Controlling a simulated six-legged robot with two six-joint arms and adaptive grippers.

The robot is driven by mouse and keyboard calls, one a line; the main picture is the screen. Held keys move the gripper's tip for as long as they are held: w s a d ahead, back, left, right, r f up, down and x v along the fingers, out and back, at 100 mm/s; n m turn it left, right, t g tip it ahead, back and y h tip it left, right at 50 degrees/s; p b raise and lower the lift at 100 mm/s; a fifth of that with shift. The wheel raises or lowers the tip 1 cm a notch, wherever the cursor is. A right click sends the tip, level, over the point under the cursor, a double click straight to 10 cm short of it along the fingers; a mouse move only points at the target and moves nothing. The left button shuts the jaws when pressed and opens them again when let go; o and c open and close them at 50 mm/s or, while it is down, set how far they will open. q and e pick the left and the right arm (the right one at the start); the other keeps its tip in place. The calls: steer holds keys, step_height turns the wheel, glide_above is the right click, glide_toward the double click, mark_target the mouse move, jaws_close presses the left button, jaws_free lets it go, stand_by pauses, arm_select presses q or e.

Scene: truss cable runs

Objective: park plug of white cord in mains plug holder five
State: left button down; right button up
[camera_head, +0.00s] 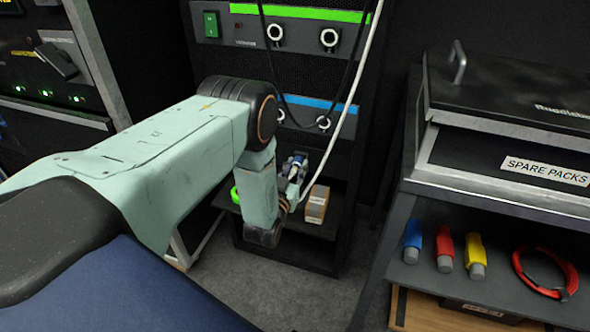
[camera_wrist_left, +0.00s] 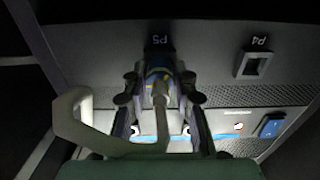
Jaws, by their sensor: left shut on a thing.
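My left gripper (camera_wrist_left: 160,100) is shut on the plug (camera_wrist_left: 160,80) of the white cord. In the left wrist view the plug's front end is up against the spot marked P5 (camera_wrist_left: 159,41); the plug and fingers cover the holder there, so I cannot tell whether the plug is seated. The white cord (camera_wrist_left: 98,140) loops to the left from the plug. In the head view the left gripper (camera_head: 294,180) is low in front of the rack, and the white cord (camera_head: 350,95) rises from it to the top edge. My right gripper is not in view.
An empty holder marked P4 (camera_wrist_left: 253,65) is beside P5. A black cable (camera_head: 265,45) hangs before the rack (camera_head: 290,62). A small brown box (camera_head: 317,204) stands on the low shelf. At right are a spare packs drawer (camera_head: 520,165), coloured connectors (camera_head: 444,250) and a red cable coil (camera_head: 545,272).

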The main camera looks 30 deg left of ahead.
arm_select(q)
steer(key=c, duration=1)
jaws_free()
steer(key=shift+s, duration=0.1)
steer(key=shift+p+v, duration=1.3)
steer(key=shift+v, duration=1.1)
steer(key=p+v, duration=0.1)
steer(key=v, duration=0.3)
steer(key=shift+p, duration=0.4)
